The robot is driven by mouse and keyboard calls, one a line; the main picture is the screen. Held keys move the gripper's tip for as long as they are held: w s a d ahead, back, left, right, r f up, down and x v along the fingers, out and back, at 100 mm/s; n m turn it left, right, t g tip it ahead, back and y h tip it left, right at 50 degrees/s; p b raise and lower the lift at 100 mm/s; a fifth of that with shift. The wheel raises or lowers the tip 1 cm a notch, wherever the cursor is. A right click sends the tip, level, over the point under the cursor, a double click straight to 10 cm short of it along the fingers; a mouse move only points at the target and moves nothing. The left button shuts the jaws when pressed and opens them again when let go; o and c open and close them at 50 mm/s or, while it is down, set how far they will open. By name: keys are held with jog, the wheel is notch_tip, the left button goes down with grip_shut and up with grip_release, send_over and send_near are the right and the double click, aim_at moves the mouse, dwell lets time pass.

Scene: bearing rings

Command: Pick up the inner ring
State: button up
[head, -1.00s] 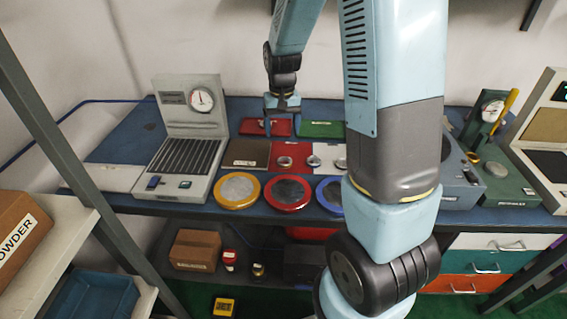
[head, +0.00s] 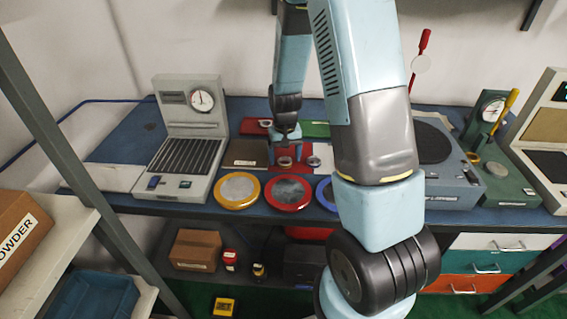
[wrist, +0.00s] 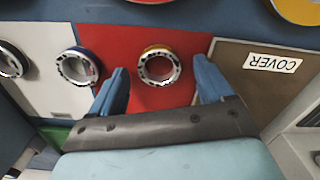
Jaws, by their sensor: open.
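Small metal rings lie in a row on the bench; no label shows which one is the inner ring. In the wrist view a ring with an orange-yellow edge (wrist: 158,67) lies on a red mat (wrist: 112,38), between my open fingers and apart from them. My gripper (wrist: 161,78) is open and empty, above the red mat. In the head view my gripper (head: 285,147) is just above and behind the ring on the red mat (head: 285,162).
A brown mat labelled COVER (wrist: 240,85) lies right of the red mat. In the head view, yellow-rimmed (head: 237,206) and red-rimmed (head: 288,208) dishes line the front edge. A gauge machine (head: 185,130) stands left; a grey machine (head: 450,170) stands right.

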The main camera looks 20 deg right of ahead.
jog(key=shift+f, duration=0.35)
jog(key=c, duration=1.2)
